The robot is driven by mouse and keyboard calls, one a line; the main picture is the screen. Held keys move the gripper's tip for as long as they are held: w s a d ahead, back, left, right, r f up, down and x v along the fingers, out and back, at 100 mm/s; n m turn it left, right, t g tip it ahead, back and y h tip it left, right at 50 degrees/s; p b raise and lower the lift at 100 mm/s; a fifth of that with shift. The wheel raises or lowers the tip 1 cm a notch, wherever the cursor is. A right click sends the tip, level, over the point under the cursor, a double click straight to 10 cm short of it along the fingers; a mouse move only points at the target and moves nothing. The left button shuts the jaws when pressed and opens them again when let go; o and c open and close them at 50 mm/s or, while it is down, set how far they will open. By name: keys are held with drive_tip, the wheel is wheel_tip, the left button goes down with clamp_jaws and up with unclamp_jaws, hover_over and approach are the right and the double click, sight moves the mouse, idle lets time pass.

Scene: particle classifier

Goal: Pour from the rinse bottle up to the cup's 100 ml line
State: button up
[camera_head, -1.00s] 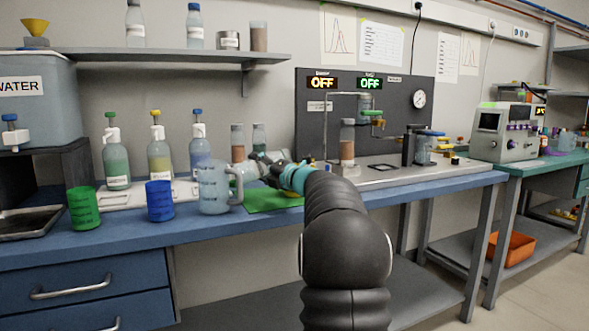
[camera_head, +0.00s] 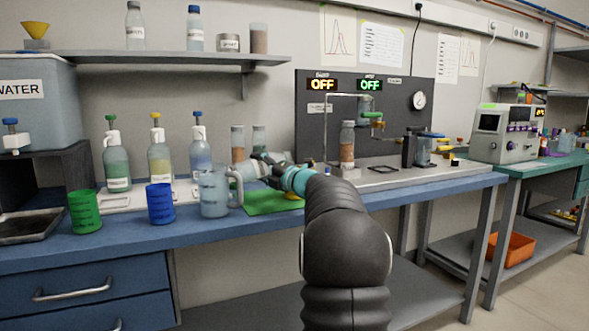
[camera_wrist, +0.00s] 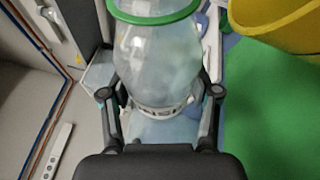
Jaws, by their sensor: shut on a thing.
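My gripper (camera_head: 272,172) is shut on a translucent rinse bottle (camera_head: 250,172), which it holds tipped far over, nearly level, with its front end toward the left. In the wrist view the bottle (camera_wrist: 155,60) is between my two fingers (camera_wrist: 160,105), with a green ring around its far part. The clear measuring cup (camera_head: 212,193) with a handle stands upright on the blue bench, just left of the bottle. The bottle's front end is near the cup's rim and handle. I cannot make out a stream, the cup's liquid level or its 100 ml line.
A blue cup (camera_head: 160,203) and a green cup (camera_head: 85,212) stand left of the clear cup. Several wash bottles stand on a white tray (camera_head: 125,200) behind. A green mat (camera_head: 262,201) lies below my gripper, with a yellow object (camera_wrist: 285,22) near it.

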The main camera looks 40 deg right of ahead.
drive_tip(key=shift+d+r+m+t+p, duration=0.2)
drive_tip(key=shift+r+m+t+p, duration=0.1)
drive_tip(key=shift+r+m+p, duration=0.35)
idle(1.3)
